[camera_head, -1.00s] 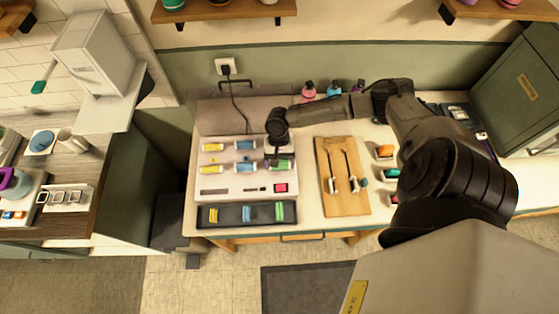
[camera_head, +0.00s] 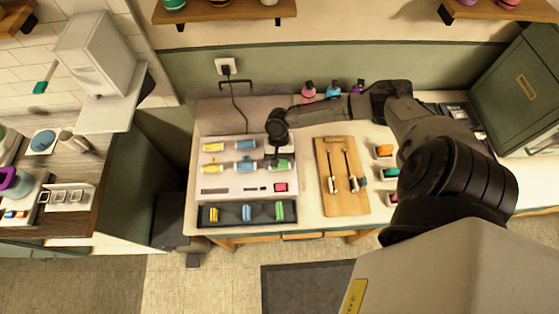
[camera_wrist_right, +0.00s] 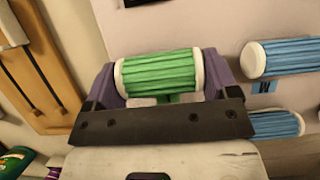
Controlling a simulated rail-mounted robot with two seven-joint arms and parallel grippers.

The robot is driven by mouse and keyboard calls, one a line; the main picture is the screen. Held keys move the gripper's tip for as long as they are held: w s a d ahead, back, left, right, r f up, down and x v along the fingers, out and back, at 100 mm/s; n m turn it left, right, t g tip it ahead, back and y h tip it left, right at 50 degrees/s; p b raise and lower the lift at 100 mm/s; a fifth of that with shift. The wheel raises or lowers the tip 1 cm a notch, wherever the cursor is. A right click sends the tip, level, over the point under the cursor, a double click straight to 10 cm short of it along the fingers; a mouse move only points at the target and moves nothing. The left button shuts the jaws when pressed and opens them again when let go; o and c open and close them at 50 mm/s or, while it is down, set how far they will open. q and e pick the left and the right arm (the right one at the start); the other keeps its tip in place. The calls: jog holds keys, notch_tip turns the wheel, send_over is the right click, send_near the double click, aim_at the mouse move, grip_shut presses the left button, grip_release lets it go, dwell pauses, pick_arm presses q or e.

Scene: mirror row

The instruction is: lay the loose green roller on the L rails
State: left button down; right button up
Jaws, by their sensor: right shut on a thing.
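The green roller (camera_wrist_right: 160,73) has white end caps and shows large in the right wrist view. My right gripper (camera_wrist_right: 162,88) is shut on it, with a purple finger at each end cap. In the head view the roller (camera_head: 283,165) is at the right side of the white panel (camera_head: 232,184), beside a blue roller (camera_head: 246,167). My right gripper (camera_head: 276,158) is above it and partly covers it. I cannot tell whether the roller touches the panel. The L rails cannot be made out. My left gripper is not in view.
Yellow (camera_head: 212,171) and blue rollers sit in rows on the panel. A dark tray (camera_head: 228,221) in front holds a yellow, a blue and a green piece. A wooden board (camera_head: 345,201) with two tools lies to the right. A cord (camera_head: 234,105) hangs behind.

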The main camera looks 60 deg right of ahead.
dwell(0.3)
jog(key=o, duration=0.5)
jog(key=shift+c, duration=0.2)
jog(key=o, duration=0.3)
jog(key=shift+o, duration=0.3)
